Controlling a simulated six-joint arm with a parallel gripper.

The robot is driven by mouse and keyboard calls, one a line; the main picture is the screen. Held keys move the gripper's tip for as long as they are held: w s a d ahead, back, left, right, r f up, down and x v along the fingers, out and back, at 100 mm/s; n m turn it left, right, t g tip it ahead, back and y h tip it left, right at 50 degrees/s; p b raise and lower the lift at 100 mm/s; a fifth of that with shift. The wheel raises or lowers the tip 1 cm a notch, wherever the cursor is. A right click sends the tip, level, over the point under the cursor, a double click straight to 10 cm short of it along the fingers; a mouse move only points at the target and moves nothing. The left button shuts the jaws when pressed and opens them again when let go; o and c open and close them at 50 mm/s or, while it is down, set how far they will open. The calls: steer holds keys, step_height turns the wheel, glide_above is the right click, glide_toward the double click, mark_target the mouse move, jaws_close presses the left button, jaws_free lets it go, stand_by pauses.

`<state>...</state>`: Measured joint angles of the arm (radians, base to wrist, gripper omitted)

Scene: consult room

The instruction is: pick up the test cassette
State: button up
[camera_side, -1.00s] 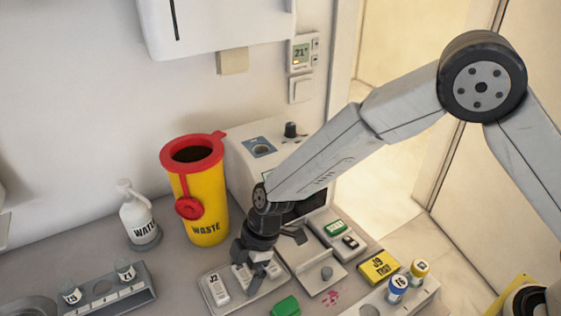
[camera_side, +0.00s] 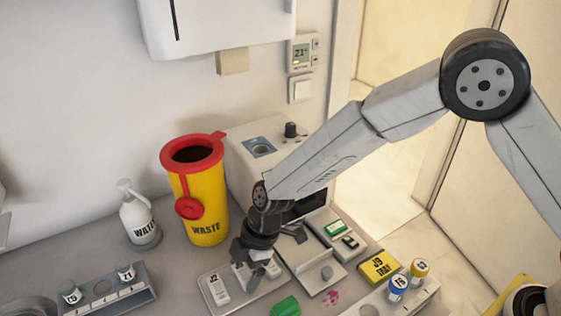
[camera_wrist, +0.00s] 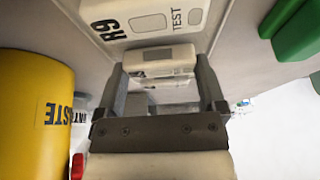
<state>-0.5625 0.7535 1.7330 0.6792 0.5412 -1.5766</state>
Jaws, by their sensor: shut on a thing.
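My gripper (camera_wrist: 160,66) is shut on a white test cassette (camera_wrist: 157,54) with a grey window. One finger is on each side of it in the wrist view. In the side view my gripper (camera_side: 256,262) is low over a grey tray (camera_side: 236,308), and its fingers partly hide the cassettes there. Another white cassette (camera_side: 217,289) lies on the tray to the left. A pale piece marked TEST (camera_wrist: 150,18) shows at the top of the wrist view. I cannot tell whether the held cassette still touches the tray.
A yellow waste bin (camera_side: 206,215) with a red rim stands behind the tray. A white bottle (camera_side: 139,220) and a vial rack (camera_side: 110,300) are at the left. A grey device (camera_side: 312,262), a yellow box (camera_side: 379,267) and capped vials (camera_side: 398,287) are at the right. A green block (camera_side: 286,306) lies in front.

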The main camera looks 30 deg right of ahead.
steer(key=shift+r, duration=0.65)
steer(key=s+d+r, duration=0.7)
steer(key=s+r, duration=0.4)
steer(key=shift+s+d+r, duration=0.2)
steer(key=shift+s, duration=0.2)
steer(key=shift+d, duration=0.1)
steer(key=d+m+t+h, duration=0.1)
steer(key=d+m+t, duration=0.2)
steer(key=d+m, duration=0.6)
steer(key=shift+s+d+r, duration=0.3)
steer(key=shift+s+d, duration=0.1)
steer(key=shift+d, duration=0.55)
